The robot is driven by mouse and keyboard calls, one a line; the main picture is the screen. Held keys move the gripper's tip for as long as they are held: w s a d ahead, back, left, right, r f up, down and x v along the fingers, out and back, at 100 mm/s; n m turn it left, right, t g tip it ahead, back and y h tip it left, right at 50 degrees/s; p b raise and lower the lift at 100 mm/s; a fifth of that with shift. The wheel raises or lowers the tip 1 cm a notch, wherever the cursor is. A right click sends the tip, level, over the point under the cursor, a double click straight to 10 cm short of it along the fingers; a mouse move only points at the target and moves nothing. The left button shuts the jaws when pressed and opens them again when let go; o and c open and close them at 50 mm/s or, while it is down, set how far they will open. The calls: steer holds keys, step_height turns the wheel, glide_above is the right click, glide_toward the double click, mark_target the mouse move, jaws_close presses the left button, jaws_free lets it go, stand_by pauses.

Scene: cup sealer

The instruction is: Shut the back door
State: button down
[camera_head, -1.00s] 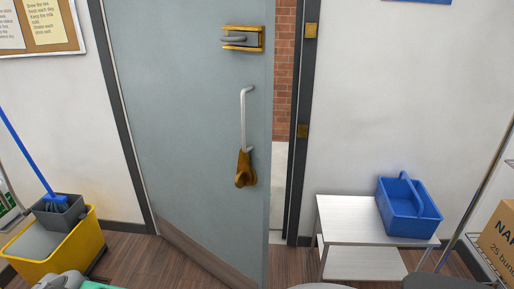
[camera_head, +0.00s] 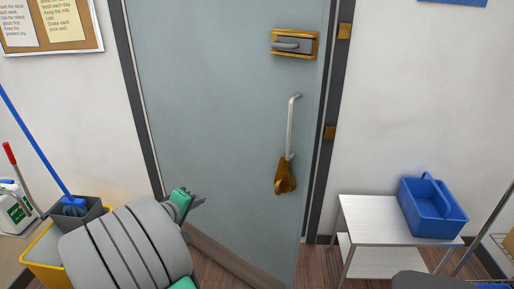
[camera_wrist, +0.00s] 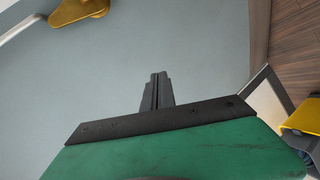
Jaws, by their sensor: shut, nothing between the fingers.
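The back door (camera_head: 220,110) is a grey-blue panel that stands slightly ajar, its lower free corner out over the floor. It has a lever latch in a brass plate (camera_head: 294,44) and a pale vertical pull handle (camera_head: 292,125) with a brown-gold piece (camera_head: 285,175) hanging at its lower end. My gripper (camera_head: 201,200) is shut and empty in front of the door's lower left part. In the wrist view the shut fingers (camera_wrist: 157,88) point at the door panel (camera_wrist: 190,45); I cannot tell whether they touch it.
A yellow mop bucket (camera_head: 45,262) with a blue-handled mop stands at lower left, close to my arm. A white side table (camera_head: 370,212) with a blue caddy (camera_head: 432,207) stands right of the dark door frame (camera_head: 332,100). Some floor between door and table is clear.

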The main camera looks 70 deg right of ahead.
steer(key=s+d+r+n+g+h, duration=0.1)
steer(key=s+d+r+g+h, duration=0.3)
steer(key=s+d+r, duration=0.45)
steer(key=p, duration=0.2)
glide_toward(265, 150)
steer(key=x, duration=0.7)
